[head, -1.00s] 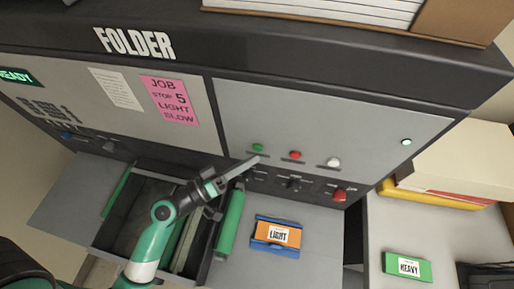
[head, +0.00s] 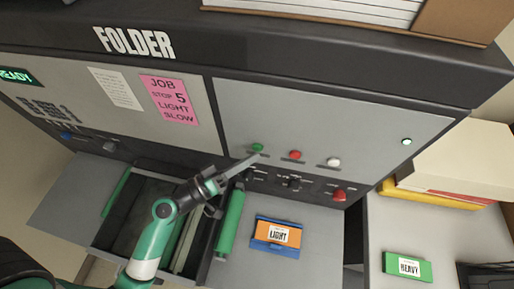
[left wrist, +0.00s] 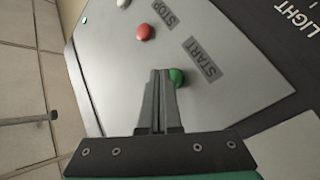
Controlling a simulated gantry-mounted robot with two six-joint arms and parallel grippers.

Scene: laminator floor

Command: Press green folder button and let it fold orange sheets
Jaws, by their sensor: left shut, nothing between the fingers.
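The folder machine (head: 330,110) has a green button (head: 257,147) on its grey front panel. In the left wrist view the green button (left wrist: 177,77) sits beside a START label. My left gripper (head: 257,156) is shut and empty, its fingertips at the lower edge of the green button. In the left wrist view the fingertips (left wrist: 160,73) overlap the button's side; I cannot tell whether they touch it. An orange block labelled LIGHT (head: 266,228) lies in a blue holder on the grey shelf. No loose orange sheets can be made out. My right gripper is not in view.
A red button (head: 295,155) and a white button (head: 333,162) are right of the green one, with a red knob (head: 339,196) below. A green HEAVY block (head: 424,268) lies at right. The display (head: 16,77) reads READY.

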